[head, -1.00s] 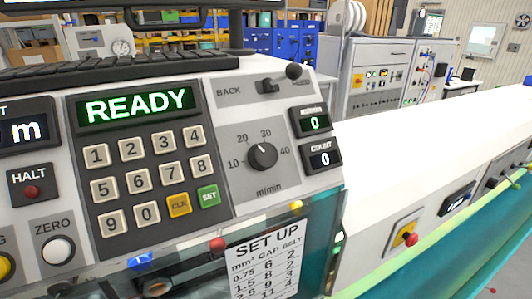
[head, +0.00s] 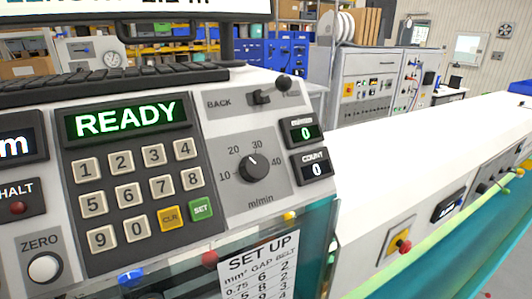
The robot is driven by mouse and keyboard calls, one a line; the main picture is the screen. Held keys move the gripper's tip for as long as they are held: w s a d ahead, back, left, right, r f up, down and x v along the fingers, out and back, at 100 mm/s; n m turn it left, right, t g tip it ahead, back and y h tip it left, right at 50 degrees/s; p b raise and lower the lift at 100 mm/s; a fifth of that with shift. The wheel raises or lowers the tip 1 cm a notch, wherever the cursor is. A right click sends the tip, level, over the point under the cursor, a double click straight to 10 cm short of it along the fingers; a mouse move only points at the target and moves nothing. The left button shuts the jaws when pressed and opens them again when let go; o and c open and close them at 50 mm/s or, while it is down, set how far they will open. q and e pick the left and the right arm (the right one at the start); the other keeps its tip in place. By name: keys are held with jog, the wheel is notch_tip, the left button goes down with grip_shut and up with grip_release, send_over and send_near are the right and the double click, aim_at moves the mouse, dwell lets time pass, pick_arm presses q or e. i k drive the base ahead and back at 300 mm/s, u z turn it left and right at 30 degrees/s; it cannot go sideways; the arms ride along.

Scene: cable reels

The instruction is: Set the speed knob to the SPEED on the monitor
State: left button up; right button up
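The black speed knob (head: 253,168) sits on a grey panel marked 10, 20, 30, 40 and m/min. Its white pointer line points up and slightly left, between the 20 and 30 marks. The monitor (head: 130,8) is cut off at the top edge; only the bottoms of some letters show, and no SPEED value can be read. The m/min display (head: 305,132) reads 0. Neither of my grippers is in view.
The READY display (head: 126,118) is above a number keypad (head: 135,195). A BACK lever (head: 261,96) with a black ball stands above the knob. The COUNT display (head: 316,169) reads 0. A SET UP sheet (head: 258,265) hangs below. A long white machine bed extends right.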

aim_at(252, 168)
jog(key=k, duration=0.5)
jog(key=z, duration=2.25)
jog(key=i, duration=2.45)
jog(key=u, duration=3.2)
